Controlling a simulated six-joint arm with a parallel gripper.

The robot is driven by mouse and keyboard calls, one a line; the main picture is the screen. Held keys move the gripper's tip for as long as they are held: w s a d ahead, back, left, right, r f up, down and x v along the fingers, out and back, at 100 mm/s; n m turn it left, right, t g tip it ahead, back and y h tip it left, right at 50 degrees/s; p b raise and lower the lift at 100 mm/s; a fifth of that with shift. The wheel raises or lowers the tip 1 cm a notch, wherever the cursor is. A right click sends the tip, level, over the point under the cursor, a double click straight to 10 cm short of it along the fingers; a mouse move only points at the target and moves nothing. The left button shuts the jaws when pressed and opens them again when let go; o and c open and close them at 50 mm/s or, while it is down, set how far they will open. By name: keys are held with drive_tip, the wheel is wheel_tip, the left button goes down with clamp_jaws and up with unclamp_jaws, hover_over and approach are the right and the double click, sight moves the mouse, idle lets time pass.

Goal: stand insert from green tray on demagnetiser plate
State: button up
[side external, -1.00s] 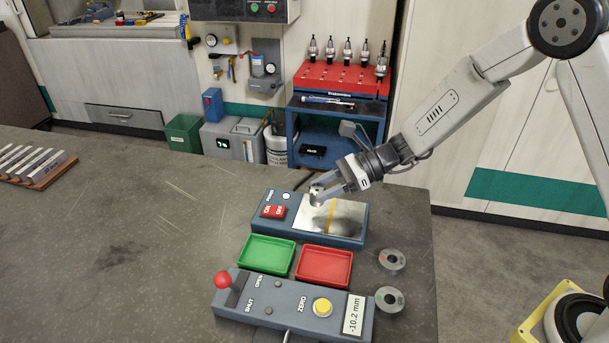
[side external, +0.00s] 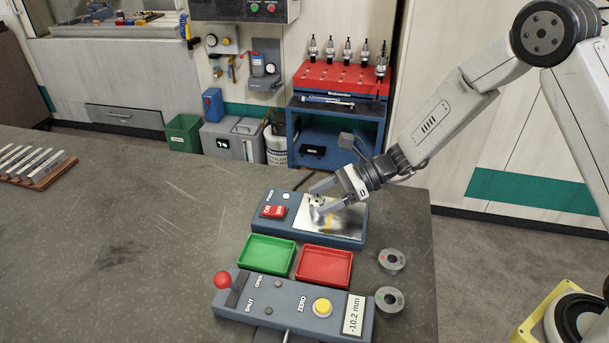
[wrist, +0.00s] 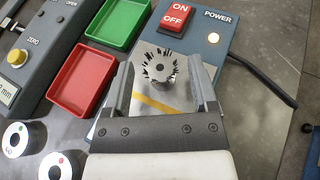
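The insert (wrist: 159,68), a small grey toothed round piece with a centre hole, stands upright on the silvery demagnetiser plate (wrist: 150,108), beside its yellow stripe. Dark slivers show around its rim. The insert is small in the side view (side external: 316,200). My gripper (wrist: 163,70) is open, with one finger on each side of the insert and a gap to both. In the side view my gripper (side external: 315,198) is low over the plate. The green tray (side external: 266,254) is empty; it also shows in the wrist view (wrist: 118,24).
A red tray (side external: 324,266) stands beside the green one, empty. A control box (side external: 290,305) with a red-knobbed lever is in front. Two grey rings (side external: 391,260) lie at the right. The demagnetiser has a red ON/OFF switch (wrist: 174,18) and a lit power lamp (wrist: 213,38).

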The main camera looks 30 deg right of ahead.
drive_tip(key=shift+d, duration=0.1)
idle(0.3)
drive_tip(key=shift+v, duration=3.85)
